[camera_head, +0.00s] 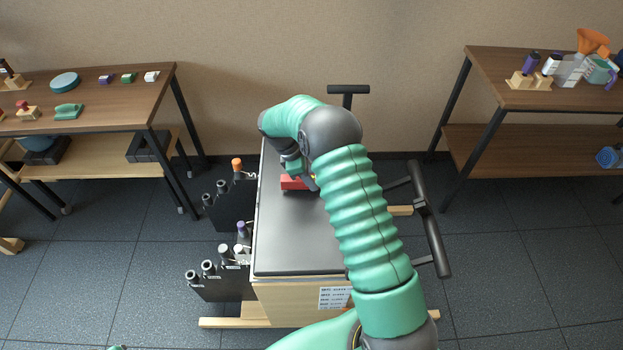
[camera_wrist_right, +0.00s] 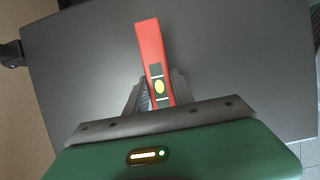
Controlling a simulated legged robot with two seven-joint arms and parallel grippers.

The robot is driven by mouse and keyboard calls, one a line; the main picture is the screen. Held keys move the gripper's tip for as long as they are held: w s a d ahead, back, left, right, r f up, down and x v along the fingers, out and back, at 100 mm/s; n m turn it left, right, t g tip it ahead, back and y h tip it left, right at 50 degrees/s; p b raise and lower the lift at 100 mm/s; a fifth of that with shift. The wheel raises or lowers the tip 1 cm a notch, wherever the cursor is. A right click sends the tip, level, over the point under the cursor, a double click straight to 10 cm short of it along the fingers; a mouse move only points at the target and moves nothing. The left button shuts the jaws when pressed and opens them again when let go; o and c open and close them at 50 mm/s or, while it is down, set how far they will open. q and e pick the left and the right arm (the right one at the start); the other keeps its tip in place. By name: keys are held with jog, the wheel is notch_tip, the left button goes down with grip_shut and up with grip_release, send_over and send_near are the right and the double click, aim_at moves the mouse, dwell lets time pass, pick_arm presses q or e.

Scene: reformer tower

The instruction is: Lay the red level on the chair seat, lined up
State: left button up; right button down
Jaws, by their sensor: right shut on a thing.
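The red level (camera_head: 293,183) is at the dark chair seat (camera_head: 287,240), toward its far half, partly hidden behind my right gripper and arm. My right gripper (camera_head: 309,181) is shut on the level. In the right wrist view my right gripper (camera_wrist_right: 158,100) has its fingers on either side of the red level (camera_wrist_right: 150,45), around its near part with the yellow vial. The level points away from the gripper, slightly tilted against the seat's edges (camera_wrist_right: 230,50). Whether it touches the seat I cannot tell. My left gripper does not show.
Black racks with handles (camera_head: 222,285) stand along the seat's left side. A black handlebar (camera_head: 430,225) is at its right. A wooden table (camera_head: 90,95) with small items stands left, another table (camera_head: 540,85) right. The near part of the seat is bare.

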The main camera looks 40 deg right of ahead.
jog(key=shift+s+d+f, duration=0.1)
jog(key=shift+f, duration=0.1)
jog(key=shift+d+f, duration=0.3)
jog(key=shift+f, duration=0.15)
jog(key=c, duration=1.1)
grip_release()
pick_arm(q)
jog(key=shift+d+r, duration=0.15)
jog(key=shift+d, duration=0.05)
pick_arm(e)
jog(key=shift+a+r, duration=0.1)
jog(key=shift+a, duration=0.1)
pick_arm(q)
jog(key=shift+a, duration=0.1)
pick_arm(e)
jog(key=shift+r, duration=0.1)
